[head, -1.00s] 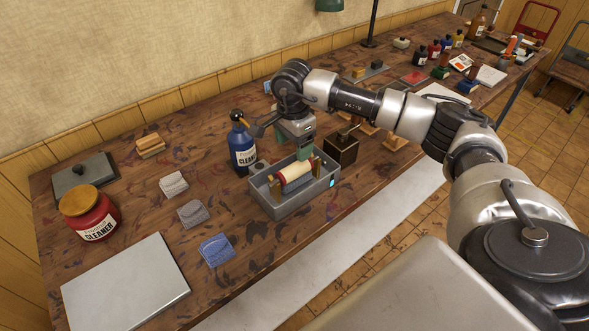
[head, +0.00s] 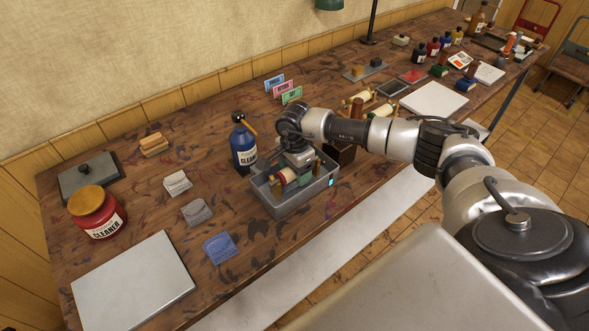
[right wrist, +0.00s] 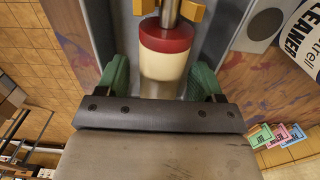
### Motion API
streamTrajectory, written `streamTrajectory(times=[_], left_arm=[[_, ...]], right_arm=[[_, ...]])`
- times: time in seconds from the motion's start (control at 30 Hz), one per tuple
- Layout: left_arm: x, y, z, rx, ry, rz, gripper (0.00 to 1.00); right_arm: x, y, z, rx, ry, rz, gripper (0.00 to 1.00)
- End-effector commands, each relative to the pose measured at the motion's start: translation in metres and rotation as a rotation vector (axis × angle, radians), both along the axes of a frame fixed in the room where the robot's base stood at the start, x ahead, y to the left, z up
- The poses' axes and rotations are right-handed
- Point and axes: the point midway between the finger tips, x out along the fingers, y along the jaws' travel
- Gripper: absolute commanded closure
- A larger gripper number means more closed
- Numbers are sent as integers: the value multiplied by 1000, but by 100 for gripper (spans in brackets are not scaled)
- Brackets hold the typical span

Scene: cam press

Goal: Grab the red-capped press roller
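The red-capped press roller (head: 285,178) lies in a grey open tray (head: 299,204) on the wooden bench, partly hidden by my right gripper in the head view. In the right wrist view its red end band (right wrist: 166,36) and cream body (right wrist: 163,70) show, with a metal shaft at the far end. My right gripper (head: 300,167) is over the tray, pointing down. In the right wrist view its green fingers (right wrist: 160,72) stand spread, one on each side of the roller, with small gaps. My left gripper is out of view.
A blue cleaner bottle (head: 243,148) stands close behind the tray's left end. A dark box (head: 341,154) is at its right. Sponges (head: 197,212) and a metal plate (head: 133,281) lie to the left. Other rollers (head: 382,112) lie further back.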

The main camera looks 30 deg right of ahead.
Motion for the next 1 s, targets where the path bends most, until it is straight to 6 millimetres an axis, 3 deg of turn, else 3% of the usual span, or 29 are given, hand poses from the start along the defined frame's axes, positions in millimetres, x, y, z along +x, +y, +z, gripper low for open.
streamTrajectory(times=[0.07, 0.4, 0.77, 1.0], left_arm=[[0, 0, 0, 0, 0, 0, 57], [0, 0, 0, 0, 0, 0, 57], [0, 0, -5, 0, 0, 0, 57], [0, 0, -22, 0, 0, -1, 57]], right_arm=[[0, 0, 0, 0, 0, 0, 45], [1, 0, 1, 1, -2, -1, 97], [1, 0, 9, 1, -5, 0, 97], [0, -3, 42, 0, -7, -1, 97]])
